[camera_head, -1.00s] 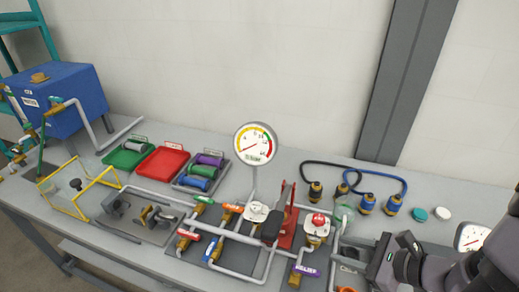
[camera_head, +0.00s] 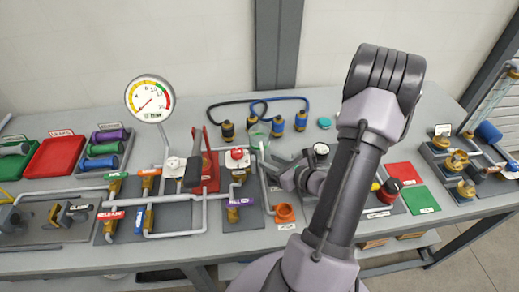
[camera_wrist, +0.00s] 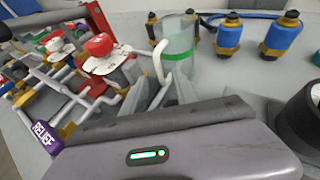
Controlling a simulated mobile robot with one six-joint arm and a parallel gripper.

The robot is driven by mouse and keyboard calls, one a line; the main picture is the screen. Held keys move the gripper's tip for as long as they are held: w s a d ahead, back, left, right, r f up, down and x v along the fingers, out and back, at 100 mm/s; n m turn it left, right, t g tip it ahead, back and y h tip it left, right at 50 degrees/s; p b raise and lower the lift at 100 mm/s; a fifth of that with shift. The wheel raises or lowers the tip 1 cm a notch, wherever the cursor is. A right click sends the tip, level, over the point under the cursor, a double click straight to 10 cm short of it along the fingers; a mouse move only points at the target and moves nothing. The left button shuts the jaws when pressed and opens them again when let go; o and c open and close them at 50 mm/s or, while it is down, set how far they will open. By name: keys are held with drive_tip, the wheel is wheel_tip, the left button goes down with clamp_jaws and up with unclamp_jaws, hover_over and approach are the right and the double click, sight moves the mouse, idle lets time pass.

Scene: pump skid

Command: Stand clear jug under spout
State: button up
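The clear jug (camera_wrist: 180,42) has a green band and stands upright on the bench, just beyond my fingertips in the wrist view. In the head view the jug (camera_head: 259,134) is faint, behind the pipework. In the head view my gripper (camera_head: 274,168) is low over the bench, right of the purple RELIEF tag. A pale bent pipe (camera_wrist: 158,62) shows in front of the jug; I cannot tell whether it is the spout. Contact between fingers and jug is unclear.
A red-capped valve (camera_head: 237,158) and the RELIEF tag (camera_wrist: 46,137) are close left of my gripper. Blue fittings (camera_head: 300,120) with hoses stand behind. A large gauge (camera_head: 150,99) rises at left. Red and green mats (camera_head: 422,200) lie right.

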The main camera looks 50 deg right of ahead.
drive_tip(key=x, duration=0.4)
drive_tip(key=shift+s+f+b, duration=0.1)
drive_tip(key=shift+f+b, duration=0.1)
drive_tip(key=shift+b, duration=0.15)
drive_tip(key=shift+s+r, duration=0.1)
clamp_jaws()
idle(0.8)
